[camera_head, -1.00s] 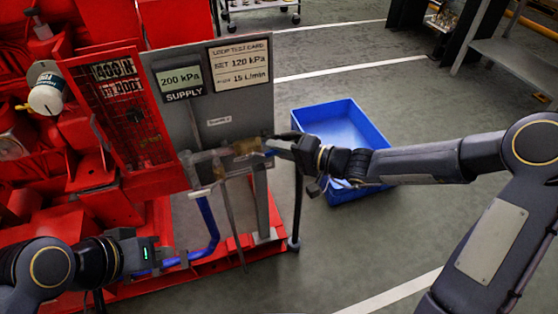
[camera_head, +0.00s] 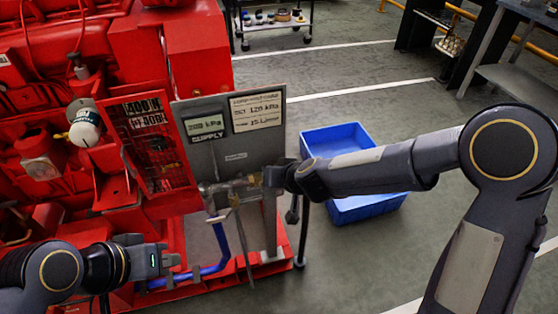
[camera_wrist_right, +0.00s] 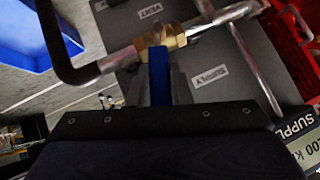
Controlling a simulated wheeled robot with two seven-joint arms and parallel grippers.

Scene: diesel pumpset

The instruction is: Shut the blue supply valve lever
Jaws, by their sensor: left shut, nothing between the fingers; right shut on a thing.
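The blue valve lever (camera_wrist_right: 158,75) shows in the right wrist view, reaching from the brass valve body (camera_wrist_right: 165,38) down between my fingers. My right gripper (camera_wrist_right: 160,88) is shut on it. In the head view, my right gripper (camera_head: 272,177) is at the right end of the brass valve (camera_head: 246,182) and hides the lever. The valve sits on a pipe in front of the grey panel's lower part. My left gripper (camera_head: 176,261) is shut and empty at lower left, near the blue hose (camera_head: 218,266) and apart from the valve.
The grey panel (camera_head: 210,155) carries a SUPPLY display and a card. The red pumpset (camera_head: 110,60) fills the left. A blue bin (camera_head: 365,208) stands on the floor behind my right arm. A dark post (camera_head: 302,232) stands just right of the panel. Open floor lies beyond.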

